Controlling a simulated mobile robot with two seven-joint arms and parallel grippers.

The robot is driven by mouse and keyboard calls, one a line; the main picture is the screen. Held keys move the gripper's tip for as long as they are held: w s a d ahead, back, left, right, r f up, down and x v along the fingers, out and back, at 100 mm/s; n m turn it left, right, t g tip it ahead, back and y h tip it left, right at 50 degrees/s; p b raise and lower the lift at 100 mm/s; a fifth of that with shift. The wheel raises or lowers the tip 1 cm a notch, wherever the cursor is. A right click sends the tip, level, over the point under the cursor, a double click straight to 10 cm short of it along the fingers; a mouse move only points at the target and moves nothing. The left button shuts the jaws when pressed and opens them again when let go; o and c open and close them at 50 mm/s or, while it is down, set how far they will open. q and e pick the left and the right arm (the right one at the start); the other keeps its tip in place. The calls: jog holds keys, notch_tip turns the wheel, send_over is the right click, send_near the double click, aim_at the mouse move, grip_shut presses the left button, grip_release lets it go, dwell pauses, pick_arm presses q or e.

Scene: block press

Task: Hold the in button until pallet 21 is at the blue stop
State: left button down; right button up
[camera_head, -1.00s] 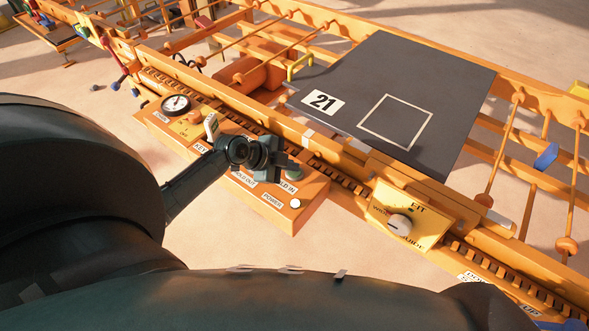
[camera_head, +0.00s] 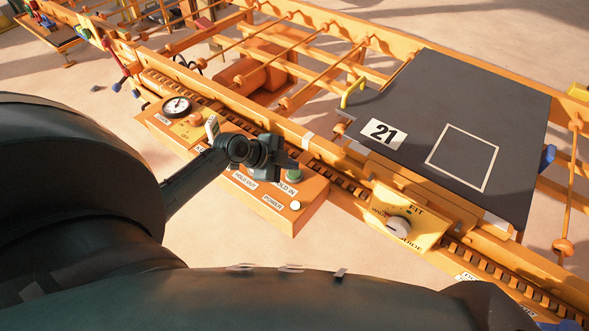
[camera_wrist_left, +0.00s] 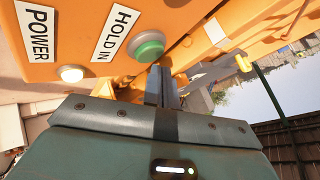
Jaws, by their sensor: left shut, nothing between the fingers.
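Pallet 21 (camera_head: 415,112) is a dark grey plate with a white "21" label and a white square outline, lying on the orange conveyor. The blue stop (camera_head: 547,157) shows at the pallet's right edge; I cannot tell whether they touch. The green HOLD IN button (camera_head: 294,176) is on the orange control box and also shows in the left wrist view (camera_wrist_left: 148,46). My left gripper (camera_head: 287,166) is shut and empty, its fingertips (camera_wrist_left: 160,72) right at the button's edge. Whether they press it is unclear. My right gripper is out of view.
The control box also carries a gauge (camera_head: 177,107), a key switch (camera_head: 212,128), and a white POWER lamp (camera_head: 295,206). A yellow box with a white knob (camera_head: 398,226) stands right of it on the rail. A yellow hook (camera_head: 353,91) is behind the pallet's left end.

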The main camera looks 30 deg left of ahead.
pick_arm(q)
jog(key=shift+r, duration=0.15)
notch_tip(320, 180, up, 5)
jog(key=p, duration=0.4)
dwell(1.4)
